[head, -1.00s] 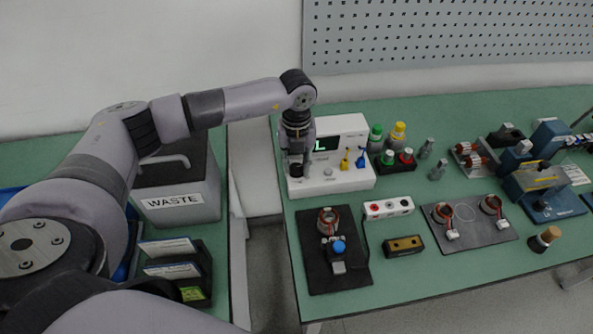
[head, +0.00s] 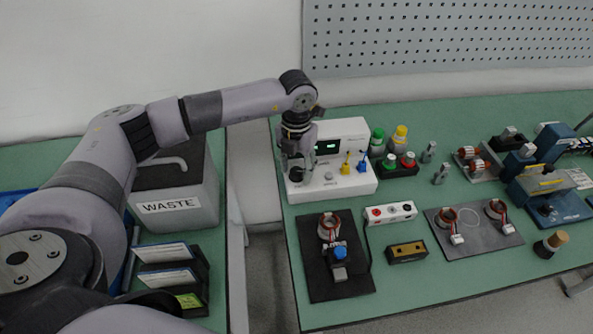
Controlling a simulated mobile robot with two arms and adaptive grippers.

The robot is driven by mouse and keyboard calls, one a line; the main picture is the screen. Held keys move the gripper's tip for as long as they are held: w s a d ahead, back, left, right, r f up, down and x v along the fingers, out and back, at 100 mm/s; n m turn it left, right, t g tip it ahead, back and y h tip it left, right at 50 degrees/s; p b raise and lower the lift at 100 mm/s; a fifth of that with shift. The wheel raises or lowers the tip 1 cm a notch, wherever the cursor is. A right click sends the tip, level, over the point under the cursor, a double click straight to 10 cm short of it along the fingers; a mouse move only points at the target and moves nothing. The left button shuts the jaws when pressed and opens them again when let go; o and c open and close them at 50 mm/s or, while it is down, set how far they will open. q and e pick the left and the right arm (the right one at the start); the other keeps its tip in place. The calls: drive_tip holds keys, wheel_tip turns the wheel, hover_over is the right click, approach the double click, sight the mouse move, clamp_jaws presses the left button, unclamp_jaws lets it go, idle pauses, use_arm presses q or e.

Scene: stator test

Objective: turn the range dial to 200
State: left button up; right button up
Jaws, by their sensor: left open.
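The white tester (head: 350,184) stands at the back left of the right-hand green table. Its dark display (head: 328,146) shows small green marks too fine to read. The black range dial (head: 296,174) is on the left of its front panel, partly covered by my gripper. My left gripper (head: 297,166) comes down from above, open, with its fingers at the dial. I cannot tell whether the fingers touch it or which range it points to. A grey button (head: 328,176) and yellow and blue plugs (head: 361,164) sit right of the dial. My right gripper is not in view.
A waste bin (head: 178,190) stands left of the gap between the tables. Green and yellow capped items (head: 400,138) and red and green terminals (head: 408,160) stand right of the tester.

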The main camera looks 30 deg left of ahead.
sight(296, 170)
use_arm(q)
wheel_tip(296, 170, up, 6)
drive_tip(key=p, duration=0.4)
drive_tip(key=shift+r, duration=0.1)
